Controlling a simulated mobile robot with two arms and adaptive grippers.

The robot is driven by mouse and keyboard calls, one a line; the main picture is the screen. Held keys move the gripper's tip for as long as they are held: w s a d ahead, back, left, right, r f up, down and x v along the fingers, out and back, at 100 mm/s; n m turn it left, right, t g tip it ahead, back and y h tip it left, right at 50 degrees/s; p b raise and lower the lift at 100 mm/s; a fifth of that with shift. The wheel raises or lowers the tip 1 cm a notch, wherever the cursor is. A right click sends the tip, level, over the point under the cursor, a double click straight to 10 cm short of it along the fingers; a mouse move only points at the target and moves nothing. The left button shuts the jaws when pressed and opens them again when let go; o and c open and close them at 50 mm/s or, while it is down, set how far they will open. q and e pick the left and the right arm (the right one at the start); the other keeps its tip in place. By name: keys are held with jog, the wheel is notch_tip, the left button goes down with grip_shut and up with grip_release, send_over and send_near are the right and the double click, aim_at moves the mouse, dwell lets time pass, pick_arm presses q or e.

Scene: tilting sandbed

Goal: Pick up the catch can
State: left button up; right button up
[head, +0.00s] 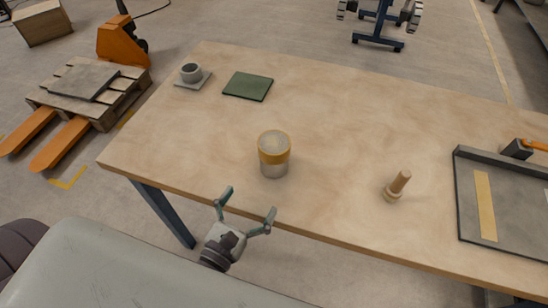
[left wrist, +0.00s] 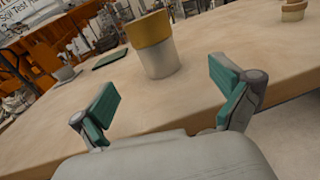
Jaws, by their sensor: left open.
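The catch can (head: 273,157) stands upright on the table, near its front edge, as a pale grey cylinder with a yellow-orange upper band. In the left wrist view the can (left wrist: 158,60) stands beyond and between the fingers. My left gripper (head: 247,209) is open and empty, just off the front edge of the table, with a gap between it and the can. In the left wrist view its two teal-padded fingers (left wrist: 165,100) are spread wide. My right gripper is not in view.
A dark green mat (head: 248,86) and a small grey cup (head: 191,72) on a square plate (head: 204,78) lie at the back left. A wooden-handled tool (head: 397,186) stands right of the can. A grey tray (head: 466,225) lies at the right. The table (head: 340,120) between is clear.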

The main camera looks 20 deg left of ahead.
aim_at(268, 166)
pick_arm(q)
jog(key=shift+w+a+n+y, duration=0.25)
jog(key=shift+n+y, duration=0.15)
jog(key=shift+n, duration=0.1)
jog(key=w+p, duration=0.1)
jog(key=w, duration=0.3)
jog(key=w+p, duration=0.1)
jog(key=w, duration=0.2)
jog(key=shift+d+p, duration=0.35)
jog(key=shift+w+d+f+p, duration=0.1)
jog(key=shift+w+p, duration=0.15)
jog(key=shift+w, duration=0.8)
jog(key=shift+w+d+r+p, duration=0.15)
jog(key=shift+w+p, duration=0.1)
jog(key=shift+w, duration=0.8)
jog(key=shift+w+d+f+p, duration=0.15)
jog(key=shift+w+p, duration=0.1)
jog(key=shift+w, duration=0.8)
jog(key=shift+c, duration=0.3)
jog(key=shift+a, duration=0.1)
jog(key=c, duration=1.4)
